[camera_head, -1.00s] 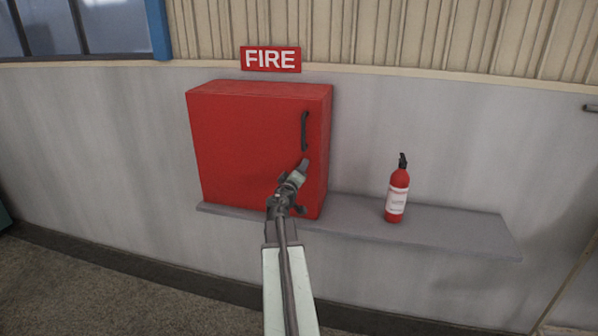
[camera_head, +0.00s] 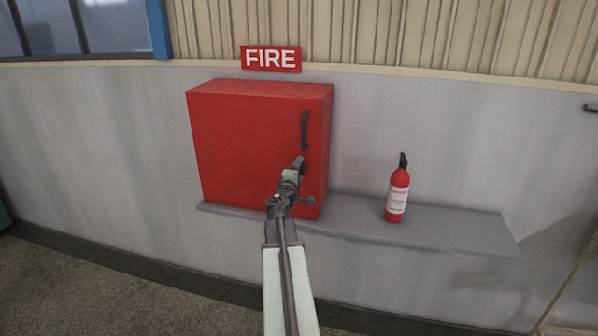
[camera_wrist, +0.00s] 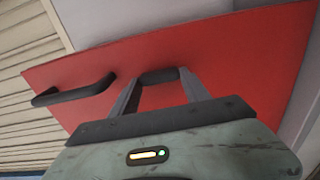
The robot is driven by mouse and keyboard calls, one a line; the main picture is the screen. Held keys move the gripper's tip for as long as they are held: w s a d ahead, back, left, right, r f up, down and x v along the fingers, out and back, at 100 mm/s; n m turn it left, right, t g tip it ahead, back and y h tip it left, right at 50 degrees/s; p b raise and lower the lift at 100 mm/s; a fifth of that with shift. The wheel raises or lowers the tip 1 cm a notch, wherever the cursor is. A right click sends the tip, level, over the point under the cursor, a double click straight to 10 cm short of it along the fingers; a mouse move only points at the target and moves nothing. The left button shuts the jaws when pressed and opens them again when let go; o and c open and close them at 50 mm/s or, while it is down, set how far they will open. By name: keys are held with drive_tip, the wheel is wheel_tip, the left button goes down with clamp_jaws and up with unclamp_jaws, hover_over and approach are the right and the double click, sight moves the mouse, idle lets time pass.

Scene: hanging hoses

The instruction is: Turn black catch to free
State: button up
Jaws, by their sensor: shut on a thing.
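The black catch (camera_wrist: 158,75) lies between the two fingertips of my gripper (camera_wrist: 160,90). My gripper is shut on it. In the head view my gripper (camera_head: 298,165) is just below the handle and hides the catch.
A grey shelf (camera_head: 450,228) runs under the cabinet and to the right. A red fire extinguisher (camera_head: 397,190) stands upright on it, apart from my arm. A FIRE sign (camera_head: 271,59) is above the cabinet. The space before the wall at left is clear.

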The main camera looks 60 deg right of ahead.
idle(0.4)
drive_tip(key=o, duration=1.4)
drive_tip(key=shift+a, duration=0.15)
drive_tip(key=v, duration=0.7)
drive_tip(key=shift+s+a, duration=0.1)
drive_tip(key=shift+a, duration=0.1)
